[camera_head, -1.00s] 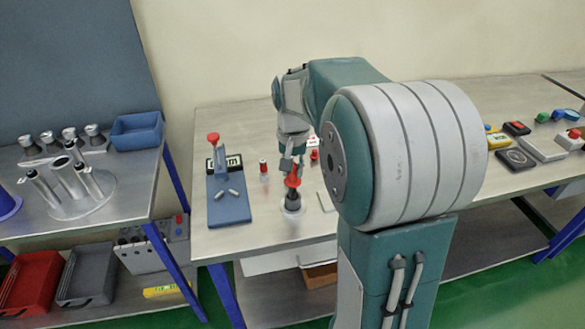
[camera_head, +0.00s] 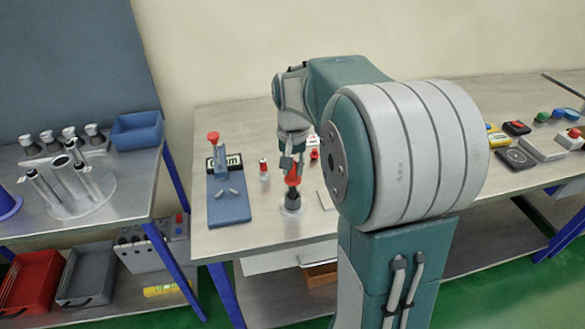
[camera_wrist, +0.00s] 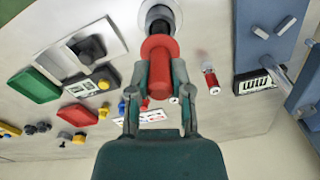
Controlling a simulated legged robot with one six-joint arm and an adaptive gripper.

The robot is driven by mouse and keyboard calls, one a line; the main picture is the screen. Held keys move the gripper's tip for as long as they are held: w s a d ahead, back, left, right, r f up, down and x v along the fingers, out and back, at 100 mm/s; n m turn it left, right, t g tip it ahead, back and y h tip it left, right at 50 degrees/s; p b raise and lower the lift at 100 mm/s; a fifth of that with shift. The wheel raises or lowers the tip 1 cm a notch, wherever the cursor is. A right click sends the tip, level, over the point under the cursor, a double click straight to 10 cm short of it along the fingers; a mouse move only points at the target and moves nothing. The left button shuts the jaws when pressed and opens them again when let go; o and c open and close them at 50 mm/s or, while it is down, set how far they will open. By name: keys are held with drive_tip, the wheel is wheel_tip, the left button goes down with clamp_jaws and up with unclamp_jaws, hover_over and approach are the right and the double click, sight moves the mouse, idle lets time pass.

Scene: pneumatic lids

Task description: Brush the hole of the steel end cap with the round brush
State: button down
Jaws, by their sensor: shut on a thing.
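My gripper (camera_wrist: 160,92) is shut on the red handle of the round brush (camera_wrist: 158,68). In the head view my gripper (camera_head: 291,163) points down at the table, and the brush (camera_head: 293,175) hangs upright below it. The dark lower part of the brush meets the steel end cap (camera_head: 292,206), a small light ring-like part on the table. The end cap also shows at the top of the wrist view (camera_wrist: 158,12), partly cut off and covered by the brush. How deep the bristles sit in the hole is hidden.
A blue fixture with a red knob (camera_head: 228,200) stands left of the end cap, with a small red-topped bottle (camera_head: 264,170) between them. A green block (camera_wrist: 34,85) and a grey tray (camera_wrist: 97,43) lie on the other side. The table front is clear.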

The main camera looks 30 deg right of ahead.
drive_tip(key=shift+f, duration=0.95)
drive_tip(key=shift+r, duration=3.5)
drive_tip(key=shift+r, duration=0.8)
drive_tip(key=shift+f, duration=2.7)
drive_tip(key=shift+f, duration=0.15)
drive_tip(key=shift+f, duration=0.45)
